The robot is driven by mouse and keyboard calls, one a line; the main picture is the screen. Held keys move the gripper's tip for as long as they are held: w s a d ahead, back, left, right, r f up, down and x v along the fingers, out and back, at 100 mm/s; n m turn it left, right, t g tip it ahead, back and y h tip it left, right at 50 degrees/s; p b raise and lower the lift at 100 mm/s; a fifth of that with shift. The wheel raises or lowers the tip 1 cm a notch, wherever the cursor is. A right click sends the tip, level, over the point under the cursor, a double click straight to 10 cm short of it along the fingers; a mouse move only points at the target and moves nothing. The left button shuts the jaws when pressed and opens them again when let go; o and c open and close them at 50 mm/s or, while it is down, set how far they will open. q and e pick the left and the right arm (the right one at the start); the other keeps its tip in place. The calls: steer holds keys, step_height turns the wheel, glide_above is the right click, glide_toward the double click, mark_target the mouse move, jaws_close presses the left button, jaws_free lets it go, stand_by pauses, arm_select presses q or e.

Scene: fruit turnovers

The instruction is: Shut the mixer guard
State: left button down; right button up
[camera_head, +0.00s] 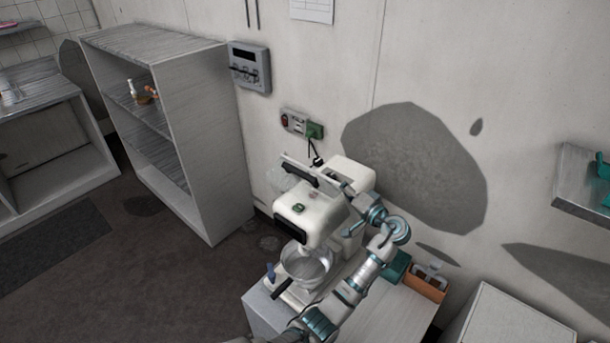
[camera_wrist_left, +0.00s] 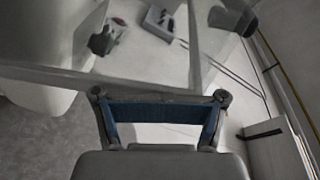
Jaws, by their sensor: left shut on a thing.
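The white mixer (camera_head: 318,215) stands on a low cabinet against the wall, with its metal bowl (camera_head: 306,268) under the head. The clear mixer guard (camera_head: 283,179) shows faintly, raised at the upper left of the mixer head. My left gripper (camera_head: 322,172) is behind and above the head, beside a dark bar. In the left wrist view, the guard's clear panel (camera_wrist_left: 150,82) crosses right in front of my left gripper (camera_wrist_left: 158,98), which is shut on it. The exact contact is hard to make out. My right gripper is not in view.
A green plug sits in a wall socket (camera_head: 300,123) behind the mixer. An orange-brown box (camera_head: 426,284) stands right of it on the cabinet top (camera_head: 385,318). An open shelf unit (camera_head: 205,150) stands to the left. The floor between shelf and cabinet is clear.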

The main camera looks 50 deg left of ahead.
arm_select(q)
steer(key=d, duration=0.8)
steer(key=shift+w+r, duration=0.15)
steer(key=shift+w, duration=0.25)
steer(key=shift+d, duration=0.1)
steer(key=s+d, duration=0.1)
steer(key=d, duration=1.1)
steer(key=shift+s, duration=0.2)
steer(key=shift+a, duration=0.1)
